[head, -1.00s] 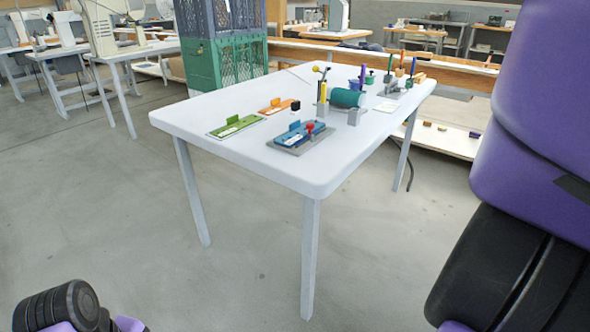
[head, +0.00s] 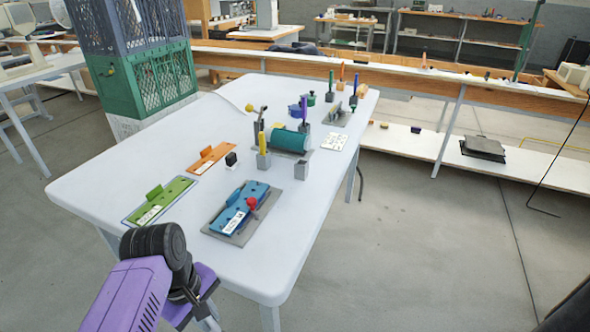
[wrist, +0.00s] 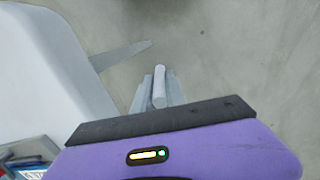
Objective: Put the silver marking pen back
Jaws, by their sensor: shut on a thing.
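In the wrist view my gripper (wrist: 154,97) is shut on the silver marking pen (wrist: 159,84), a pale grey rod between the grey fingers. It is held over the floor beside the white table's edge. In the head view my gripper (head: 208,322) is low at the table's near edge, partly cut off by the frame; the pen cannot be made out there. Nearby, a yellow pen (head: 263,141) and a purple pen (head: 304,110) stand upright in similar holders.
The white table (head: 120,180) carries a blue press plate with a red knob (head: 240,209), a green plate (head: 160,200), an orange plate (head: 212,158) and a teal roller (head: 287,140). Its front right corner is clear. Stacked crates (head: 150,80) stand behind on the left.

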